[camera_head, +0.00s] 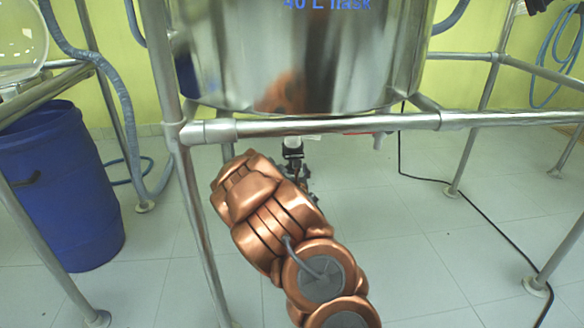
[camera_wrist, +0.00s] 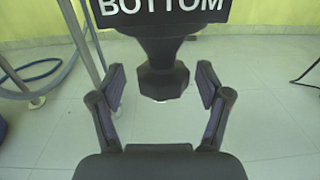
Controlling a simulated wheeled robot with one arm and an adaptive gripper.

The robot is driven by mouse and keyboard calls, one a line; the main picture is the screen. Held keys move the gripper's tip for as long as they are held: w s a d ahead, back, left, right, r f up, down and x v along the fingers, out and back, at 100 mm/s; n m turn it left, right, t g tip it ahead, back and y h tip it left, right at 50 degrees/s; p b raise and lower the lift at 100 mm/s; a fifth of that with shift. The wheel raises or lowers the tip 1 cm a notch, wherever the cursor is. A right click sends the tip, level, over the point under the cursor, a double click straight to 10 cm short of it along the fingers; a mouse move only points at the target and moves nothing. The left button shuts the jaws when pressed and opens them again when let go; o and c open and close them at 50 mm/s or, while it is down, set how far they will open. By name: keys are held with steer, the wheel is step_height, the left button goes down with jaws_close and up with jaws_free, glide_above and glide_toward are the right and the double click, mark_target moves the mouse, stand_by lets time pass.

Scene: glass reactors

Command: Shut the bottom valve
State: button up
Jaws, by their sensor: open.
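The bottom valve (camera_wrist: 162,80) is a dark part with a faceted knob-like lower end, under a black plate lettered "BOTTOM" (camera_wrist: 160,10) in the wrist view. My gripper (camera_wrist: 160,85) is open, with one finger on each side of the valve and a visible gap to both. In the head view the valve (camera_head: 292,146) hangs under the steel vessel, below a short white piece. My copper-coloured arm reaches up to it from below and hides most of my gripper and part of the valve. Whether the valve is open or shut cannot be told.
The steel vessel (camera_head: 300,60) sits above a horizontal frame rail (camera_head: 340,124). A frame post (camera_head: 185,180) stands left of my arm. A blue barrel (camera_head: 62,185) is at the left. A black cable (camera_head: 440,187) runs over the floor at right. The floor below is otherwise open.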

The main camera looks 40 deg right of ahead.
steer(key=shift+w+d, duration=0.25)
steer(key=shift+w, duration=0.15)
steer(key=shift+s+d, duration=0.1)
steer(key=shift+c, duration=0.9)
steer(key=c, duration=1)
